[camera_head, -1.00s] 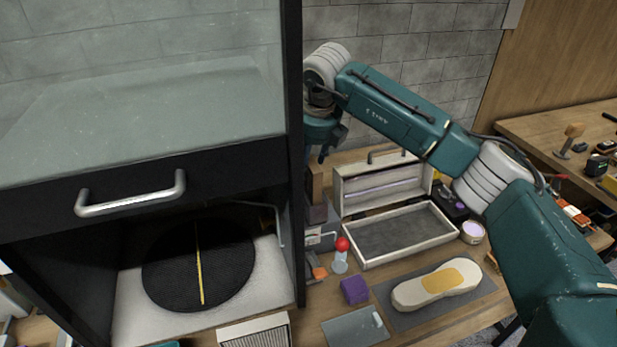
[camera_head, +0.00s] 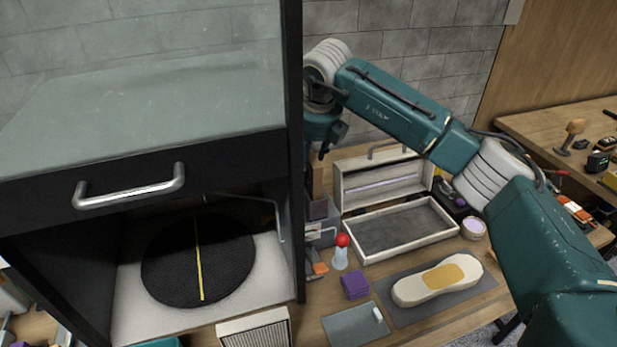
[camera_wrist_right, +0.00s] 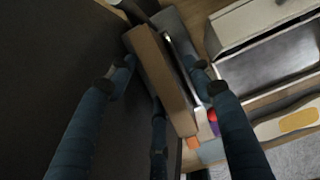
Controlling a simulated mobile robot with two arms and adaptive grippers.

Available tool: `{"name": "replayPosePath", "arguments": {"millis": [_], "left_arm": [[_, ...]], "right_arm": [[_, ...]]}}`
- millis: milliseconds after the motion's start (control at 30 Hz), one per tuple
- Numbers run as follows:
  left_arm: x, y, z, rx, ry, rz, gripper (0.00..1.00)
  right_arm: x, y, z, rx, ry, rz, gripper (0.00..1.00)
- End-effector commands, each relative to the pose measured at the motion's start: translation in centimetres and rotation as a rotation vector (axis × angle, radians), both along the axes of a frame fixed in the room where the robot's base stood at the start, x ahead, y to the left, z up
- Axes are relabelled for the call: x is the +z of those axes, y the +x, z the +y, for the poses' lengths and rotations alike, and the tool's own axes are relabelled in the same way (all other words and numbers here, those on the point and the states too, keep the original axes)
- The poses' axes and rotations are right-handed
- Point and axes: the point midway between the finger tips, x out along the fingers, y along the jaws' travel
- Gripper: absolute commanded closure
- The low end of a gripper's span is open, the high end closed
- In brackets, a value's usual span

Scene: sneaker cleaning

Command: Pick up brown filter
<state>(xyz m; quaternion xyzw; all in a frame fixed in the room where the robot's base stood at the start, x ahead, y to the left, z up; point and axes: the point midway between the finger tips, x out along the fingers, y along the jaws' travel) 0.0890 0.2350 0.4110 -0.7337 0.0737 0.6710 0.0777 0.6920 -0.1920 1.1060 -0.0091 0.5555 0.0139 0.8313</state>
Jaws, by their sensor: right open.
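The brown filter (camera_wrist_right: 160,80) is a flat, upright brown block in the right wrist view. It stands between the spread fingers of my right gripper (camera_wrist_right: 158,78), with a finger on either side. I cannot tell whether any finger touches it. In the head view a brown strip of the filter (camera_head: 316,180) shows just right of the black cabinet post, below my right gripper (camera_head: 324,150). The post partly hides this gripper. The right gripper is open. My left gripper is not in view.
The black cabinet (camera_head: 297,230) stands close on the left, with a round black mesh disc (camera_head: 198,262) inside. An open toolbox (camera_head: 455,229), a red-capped bottle (camera_head: 341,255), a purple block (camera_head: 355,286) and a cream shoe (camera_head: 412,291) lie to the right.

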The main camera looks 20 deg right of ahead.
Motion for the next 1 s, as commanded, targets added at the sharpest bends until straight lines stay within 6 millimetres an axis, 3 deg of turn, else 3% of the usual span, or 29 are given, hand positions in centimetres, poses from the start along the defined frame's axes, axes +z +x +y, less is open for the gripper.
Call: {"name": "replayPosePath", "arguments": {"millis": [67,300,800,1000], "left_arm": [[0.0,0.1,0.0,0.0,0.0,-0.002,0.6],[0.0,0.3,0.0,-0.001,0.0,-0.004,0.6],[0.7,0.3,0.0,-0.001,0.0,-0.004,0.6],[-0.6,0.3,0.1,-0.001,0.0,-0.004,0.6]], "right_arm": [[0.0,0.0,0.0,0.0,0.0,0.0,0.49],[0.0,0.0,0.0,0.0,0.0,0.0,0.95],[1.0,0.1,0.0,0.0,0.0,-0.004,0.95],[4.2,0.1,0.1,-0.001,0.002,-0.007,0.95]]}}
